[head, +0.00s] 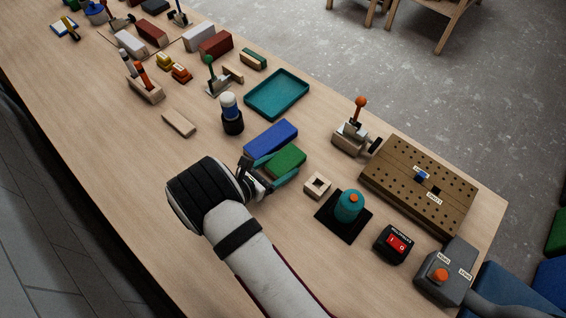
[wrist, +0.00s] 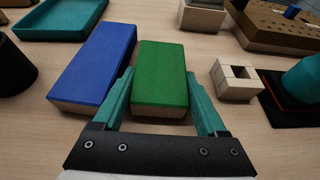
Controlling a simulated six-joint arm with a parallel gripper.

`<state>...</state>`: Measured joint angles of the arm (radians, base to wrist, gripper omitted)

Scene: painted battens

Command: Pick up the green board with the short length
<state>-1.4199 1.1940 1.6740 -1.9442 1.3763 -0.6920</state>
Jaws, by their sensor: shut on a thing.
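A short green board (head: 289,158) lies on the wooden table next to a longer blue board (head: 271,138). In the wrist view the green board (wrist: 160,75) sits between my gripper's two teal fingers, with its pale wood end facing me. The blue board (wrist: 97,62) lies just left of it, close to the left finger. My gripper (wrist: 160,92) is shut on the green board by its long sides. In the head view my gripper (head: 270,172) covers the near end of the green board. I cannot tell whether the board is clear of the table.
A small pale wooden block with a square hole (head: 317,185) stands right of the boards. A teal knob on a black plate (head: 349,206) is further right.

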